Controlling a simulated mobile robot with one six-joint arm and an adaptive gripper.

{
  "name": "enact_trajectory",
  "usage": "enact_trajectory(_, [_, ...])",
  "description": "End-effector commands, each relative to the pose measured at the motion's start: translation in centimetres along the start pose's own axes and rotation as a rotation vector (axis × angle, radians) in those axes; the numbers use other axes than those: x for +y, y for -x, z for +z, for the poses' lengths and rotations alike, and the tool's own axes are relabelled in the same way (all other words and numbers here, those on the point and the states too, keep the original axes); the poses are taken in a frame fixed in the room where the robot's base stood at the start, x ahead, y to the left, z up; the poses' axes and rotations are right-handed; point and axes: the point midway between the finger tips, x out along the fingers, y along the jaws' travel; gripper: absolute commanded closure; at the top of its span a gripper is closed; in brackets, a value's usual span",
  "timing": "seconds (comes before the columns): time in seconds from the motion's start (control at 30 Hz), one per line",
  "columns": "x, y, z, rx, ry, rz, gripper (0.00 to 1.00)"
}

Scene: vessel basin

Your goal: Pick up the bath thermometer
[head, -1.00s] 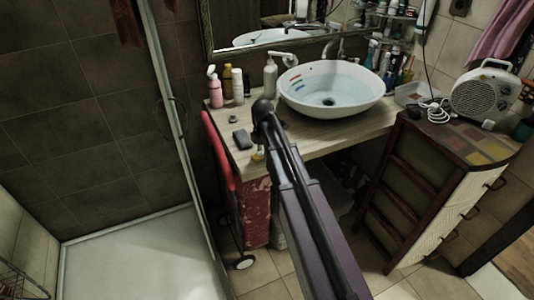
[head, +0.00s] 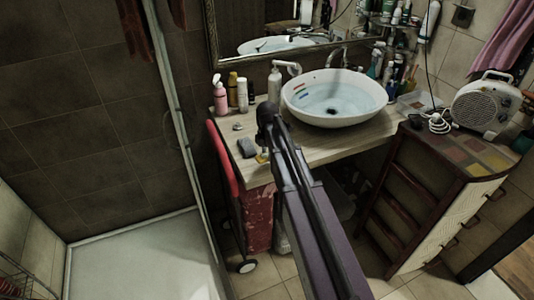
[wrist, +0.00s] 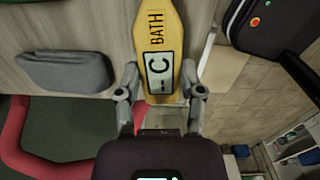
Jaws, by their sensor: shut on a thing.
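The bath thermometer (wrist: 157,35) is a flat yellow piece with a small grey display and the word BATH. In the wrist view it stands at top centre, its lower part between my fingers. My gripper (wrist: 160,84) is shut on it, one finger at each side of the display end. In the head view only a small yellow patch of the thermometer (head: 262,158) shows at the counter's front edge, left of my arm. My arm hides the fingers there. I cannot tell whether the thermometer still touches the counter.
A red-framed trolley (head: 222,160) stands left; a cabinet with a heater (head: 486,103) stands right.

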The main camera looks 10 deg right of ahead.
Motion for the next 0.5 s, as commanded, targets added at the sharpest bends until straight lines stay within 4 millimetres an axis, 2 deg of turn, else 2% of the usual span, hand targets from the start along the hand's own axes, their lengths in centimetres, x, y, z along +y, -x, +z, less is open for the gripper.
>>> enact_trajectory(0.03, [-2.2, 0.1, -0.2, 0.0, -0.002, -0.002, 0.98])
enact_trajectory(0.1, [-3.8, 0.2, -0.2, 0.0, -0.001, -0.001, 0.98])
enact_trajectory(0.3, [-8.5, 0.6, -0.3, 0.0, -0.002, -0.001, 0.98])
enact_trajectory(0.5, [-12.3, 1.0, -0.3, 0.0, -0.002, -0.001, 0.98])
